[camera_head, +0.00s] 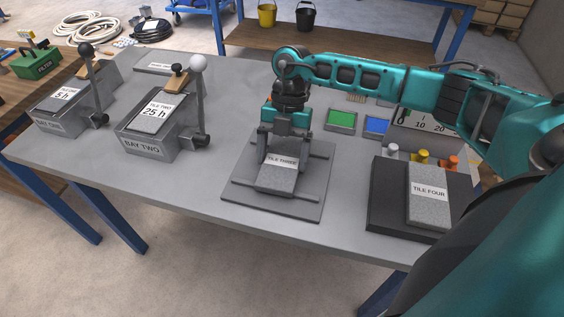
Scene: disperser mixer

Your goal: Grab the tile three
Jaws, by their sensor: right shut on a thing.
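The tile three (277,179) is a speckled grey slab with a white label reading "TILE THREE". It is over a flat grey plate with rails (307,198) near the table's middle front. My right gripper (281,162) reaches down from above and is shut on the tile three, with a finger on each side. I cannot tell whether the tile touches the plate. My left gripper is not in view.
Tile four (429,207) lies on a black block (388,200) at right. Green (341,120) and blue (377,126) trays lie behind. Table between bay two and the plate is clear.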

